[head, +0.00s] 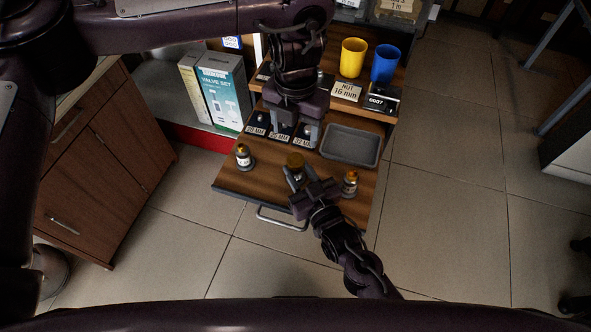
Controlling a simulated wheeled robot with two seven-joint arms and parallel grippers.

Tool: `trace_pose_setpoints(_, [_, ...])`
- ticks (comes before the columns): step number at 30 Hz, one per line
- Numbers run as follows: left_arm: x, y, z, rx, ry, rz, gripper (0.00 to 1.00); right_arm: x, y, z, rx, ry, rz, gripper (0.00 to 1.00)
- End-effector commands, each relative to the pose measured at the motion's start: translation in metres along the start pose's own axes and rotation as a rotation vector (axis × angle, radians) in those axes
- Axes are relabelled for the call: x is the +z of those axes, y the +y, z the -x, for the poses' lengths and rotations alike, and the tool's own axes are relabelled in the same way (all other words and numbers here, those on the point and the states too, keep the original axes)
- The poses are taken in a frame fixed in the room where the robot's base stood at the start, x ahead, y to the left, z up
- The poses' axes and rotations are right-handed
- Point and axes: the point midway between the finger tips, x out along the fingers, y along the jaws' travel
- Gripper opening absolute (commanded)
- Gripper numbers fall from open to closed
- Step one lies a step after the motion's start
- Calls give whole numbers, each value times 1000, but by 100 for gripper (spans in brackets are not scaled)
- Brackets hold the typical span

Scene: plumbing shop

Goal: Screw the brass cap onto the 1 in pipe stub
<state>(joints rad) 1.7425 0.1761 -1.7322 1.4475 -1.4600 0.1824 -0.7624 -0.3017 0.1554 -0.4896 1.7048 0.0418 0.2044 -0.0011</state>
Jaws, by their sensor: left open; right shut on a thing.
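Three small upright pieces with brass-coloured tops stand along the wooden worktop (228,177): a left one (243,157), a middle one (296,160) and a right one (350,183). The left and right pieces have pale labels. My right gripper (295,175) is shut on the middle piece, coming from the front. Its fingers hide the lower part, and I cannot tell where cap and stub meet. My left gripper (294,136) is open and empty, pointing down just behind the middle piece, in front of the size labels.
A grey tray (350,146) lies right of my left gripper. Behind, a raised shelf holds a yellow cup (353,58), a blue cup (385,64) and a "NUT 16 mm" sign (346,91). Valve-set boxes (222,92) and a wooden cabinet (95,160) stand left.

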Motion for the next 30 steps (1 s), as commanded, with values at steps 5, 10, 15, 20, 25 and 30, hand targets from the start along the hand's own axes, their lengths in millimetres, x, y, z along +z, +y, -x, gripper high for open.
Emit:
trace_pose_setpoints(5, [0,0,22,2,-1,0,63,0,-1,0,-1,0,-1,0])
trace_pose_setpoints(10, [0,0,28,0,1,0,63,0,-1,0,-1,0,-1,0])
trace_pose_setpoints(15, [0,0,28,0,1,0,63,0,-1,0,-1,0,-1,0])
trace_pose_setpoints(20, [0,0,28,0,1,0,63,0,0,0,-1,0,-1,46])
trace_pose_setpoints(25, [0,0,28,0,1,0,63,0,0,0,0,0,0,56])
trace_pose_setpoints(30, [0,0,28,0,1,0,63,0,0,1,0,0,0,56])
